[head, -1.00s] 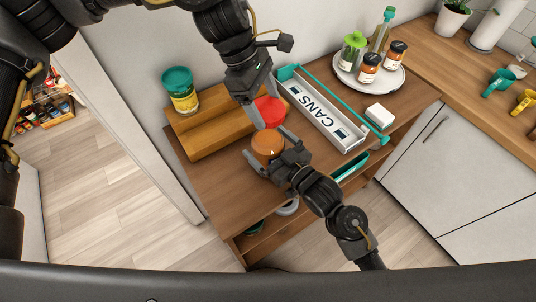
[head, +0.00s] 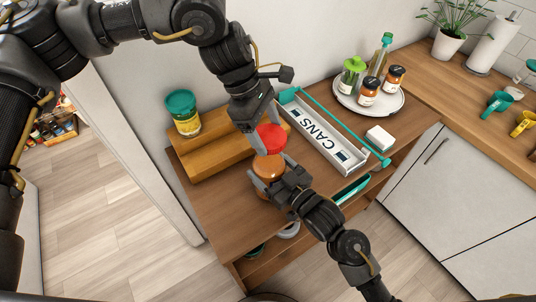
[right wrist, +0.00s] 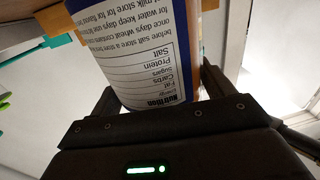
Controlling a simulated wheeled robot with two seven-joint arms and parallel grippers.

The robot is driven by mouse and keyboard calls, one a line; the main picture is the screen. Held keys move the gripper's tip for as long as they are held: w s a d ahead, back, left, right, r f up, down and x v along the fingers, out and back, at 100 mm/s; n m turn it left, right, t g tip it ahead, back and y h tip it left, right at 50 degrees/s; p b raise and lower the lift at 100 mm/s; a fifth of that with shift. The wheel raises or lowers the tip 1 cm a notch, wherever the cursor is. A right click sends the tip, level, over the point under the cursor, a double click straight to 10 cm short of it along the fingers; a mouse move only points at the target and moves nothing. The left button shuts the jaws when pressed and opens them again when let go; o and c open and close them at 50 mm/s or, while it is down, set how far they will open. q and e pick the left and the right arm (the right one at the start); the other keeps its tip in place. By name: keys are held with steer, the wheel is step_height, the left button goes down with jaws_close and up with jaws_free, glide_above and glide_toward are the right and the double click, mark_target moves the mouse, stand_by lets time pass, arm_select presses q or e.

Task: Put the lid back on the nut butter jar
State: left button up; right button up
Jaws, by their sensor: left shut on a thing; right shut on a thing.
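The nut butter jar (head: 268,165) is open and upright by the front of the wooden step, its orange-brown content showing from above. My right gripper (head: 272,184) is shut on its sides from the front. In the right wrist view the jar's nutrition label (right wrist: 150,60) appears upside down, close to the gripper. The red lid (head: 271,138) is held by my left gripper (head: 262,126), which is shut on it just behind and above the jar mouth. Lid and jar look apart. The gap's height and the left fingertips' exact grip are hard to see.
A wooden step (head: 215,150) bears a teal-lidded jar (head: 183,114). A CANS tray (head: 318,138) lies right of the lid, with a white block (head: 380,138) nearby. A round tray (head: 372,108) holds bottles and jars. The shelf top left of the jar is clear.

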arm_select(q)
steer(key=shift+f, duration=1.85)
steer(key=shift+f, duration=0.1)
steer(key=shift+f, duration=0.8)
steer(key=shift+f, duration=0.55)
arm_select(e)
steer(key=c, duration=0.5)
arm_select(q)
steer(key=m, duration=0.2)
steer(key=m+g+y, duration=0.1)
steer(key=m, duration=0.1)
steer(key=shift+w+d+m+g, duration=0.1)
steer(key=shift+d+m+g, duration=0.05)
steer(key=shift+m+g, duration=0.15)
steer(key=m+y, duration=0.1)
steer(key=m, duration=0.1)
steer(key=m+g, duration=0.1)
steer(key=m, duration=0.2)
steer(key=shift+m+y, duration=0.3)
steer(key=shift+y, duration=0.1)
steer(key=o, duration=0.9)
